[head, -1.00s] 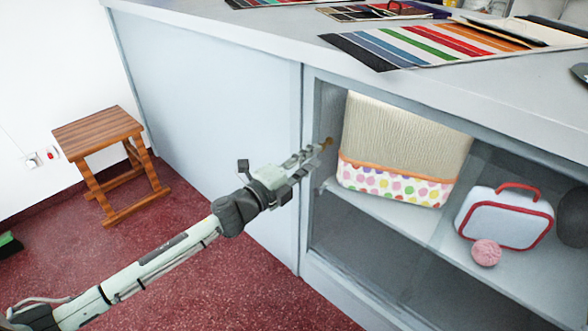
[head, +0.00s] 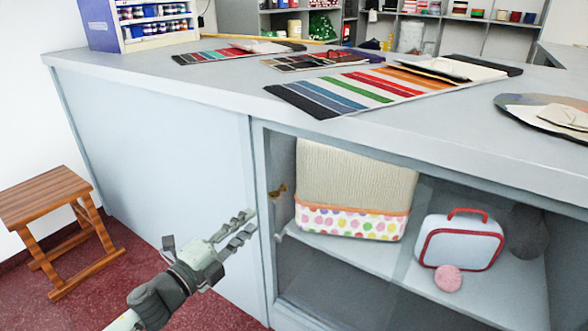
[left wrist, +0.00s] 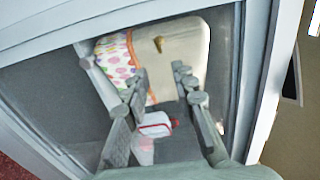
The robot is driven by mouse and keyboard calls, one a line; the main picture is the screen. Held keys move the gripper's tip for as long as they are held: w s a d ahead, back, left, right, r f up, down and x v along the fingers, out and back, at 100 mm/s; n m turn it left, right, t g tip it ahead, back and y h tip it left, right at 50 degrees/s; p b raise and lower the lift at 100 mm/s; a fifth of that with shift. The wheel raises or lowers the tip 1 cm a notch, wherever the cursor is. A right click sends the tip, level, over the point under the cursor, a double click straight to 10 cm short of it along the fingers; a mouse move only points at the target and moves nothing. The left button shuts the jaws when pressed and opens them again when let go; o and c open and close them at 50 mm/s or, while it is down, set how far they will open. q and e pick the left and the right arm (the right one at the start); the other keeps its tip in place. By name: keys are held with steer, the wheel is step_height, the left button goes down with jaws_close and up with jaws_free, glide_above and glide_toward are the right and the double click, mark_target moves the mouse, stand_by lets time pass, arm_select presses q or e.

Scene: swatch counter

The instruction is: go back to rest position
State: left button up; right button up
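My left gripper (head: 250,222) is in front of the counter's plain grey-blue front panel, just left of the shelf opening. Its two fingers are apart with nothing between them. In the left wrist view the fingers (left wrist: 158,75) are also spread and empty, facing the shelf opening. A small brass-coloured knob (head: 278,191) is just beyond the fingertips at the opening's left side, apart from them. The knob also shows in the left wrist view (left wrist: 158,43). My right gripper is not in view.
The counter (head: 180,105) carries striped swatch cards (head: 350,92). Its shelf holds a cream dotted basket (head: 350,185), a white red-trimmed case (head: 460,243) and a pink ball (head: 448,278). A wooden stool (head: 45,197) stands left; red floor between is free.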

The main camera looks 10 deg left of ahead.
arm_select(q)
steer(key=s+a+f+n+g+y, duration=0.3)
steer(key=s+a+f+n+y, duration=0.1)
steer(key=f+n, duration=0.35)
steer(key=s+a+f+n+g+y, duration=0.3)
steer(key=s+a+f+n+y, duration=0.15)
steer(key=f+n, duration=0.35)
steer(key=s+d+f+n+g, duration=0.2)
steer(key=s+f+g, duration=0.2)
steer(key=s, duration=0.4)
steer(key=s+d+f+n+g, duration=0.2)
steer(key=s+f+n+g, duration=0.1)
steer(key=s+f, duration=0.4)
steer(key=shift+s+d+f+g+h+p, duration=0.2)
steer(key=shift+s+g+h+p, duration=0.1)
steer(key=shift+s+g+h, duration=0.15)
